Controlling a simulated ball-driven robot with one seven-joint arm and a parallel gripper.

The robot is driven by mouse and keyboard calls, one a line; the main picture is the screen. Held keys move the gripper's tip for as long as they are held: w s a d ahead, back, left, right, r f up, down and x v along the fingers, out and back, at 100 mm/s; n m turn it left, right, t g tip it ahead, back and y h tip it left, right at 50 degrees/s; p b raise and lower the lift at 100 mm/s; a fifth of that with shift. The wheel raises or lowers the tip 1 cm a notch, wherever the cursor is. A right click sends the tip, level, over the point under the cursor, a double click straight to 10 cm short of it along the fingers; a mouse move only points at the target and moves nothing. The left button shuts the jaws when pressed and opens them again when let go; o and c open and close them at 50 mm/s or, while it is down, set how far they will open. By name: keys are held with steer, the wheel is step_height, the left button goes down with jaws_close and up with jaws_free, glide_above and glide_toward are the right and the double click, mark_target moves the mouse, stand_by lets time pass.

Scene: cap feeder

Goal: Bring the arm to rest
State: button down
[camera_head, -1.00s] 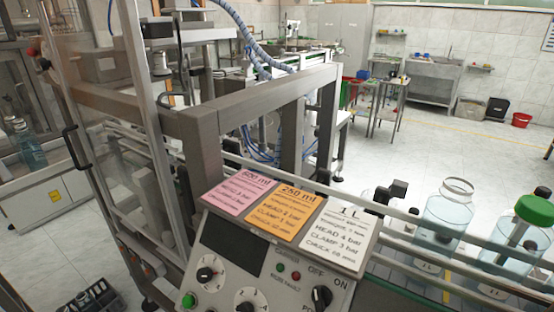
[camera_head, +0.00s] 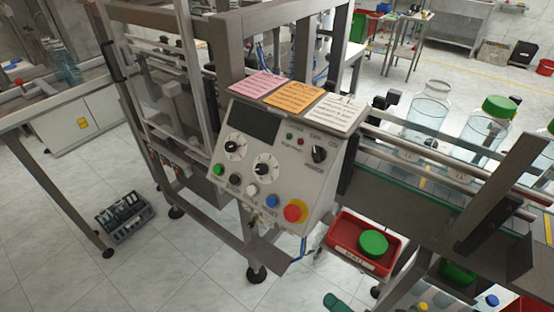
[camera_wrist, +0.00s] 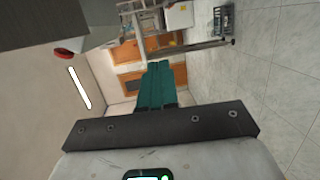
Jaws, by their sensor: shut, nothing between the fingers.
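My gripper (camera_wrist: 159,66) shows in the wrist view as teal fingers pressed together past a dark mounting bar. It is shut and holds nothing. The view behind the fingers is turned sideways, with an orange-brown door or cabinet, wall and pale tiled floor. No object touches the fingers.
In the head view, the control panel (camera_head: 252,182) stands in the centre. A red tray (camera_head: 338,262) holding a green cap (camera_head: 373,243) is at its lower right. Clear jars (camera_head: 428,112) stand on the conveyor at right. A dark crate (camera_head: 125,215) sits on open floor at left.

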steer(key=w+d+r+m+t+h, duration=0.1)
steer(key=d+r+m+h, duration=0.1)
steer(key=d+m+h, duration=0.7)
steer(key=w+d+r+m+h, duration=0.2)
steer(key=d+m+h, duration=0.4)
steer(key=d+m, duration=0.4)
steer(key=s+a+f+m+g+y, duration=0.1)
steer(key=s+a+f+m+g, duration=0.1)
steer(key=s+g, duration=0.4)
steer(key=s+a+f+m+g+y, duration=0.2)
steer(key=s+f+m+g, duration=0.2)
steer(key=s, duration=0.9)
steer(key=shift+s+a+f+m+g+y, duration=0.2)
steer(key=shift+s+m+g+y, duration=0.15)
steer(key=shift+m+g, duration=0.8)
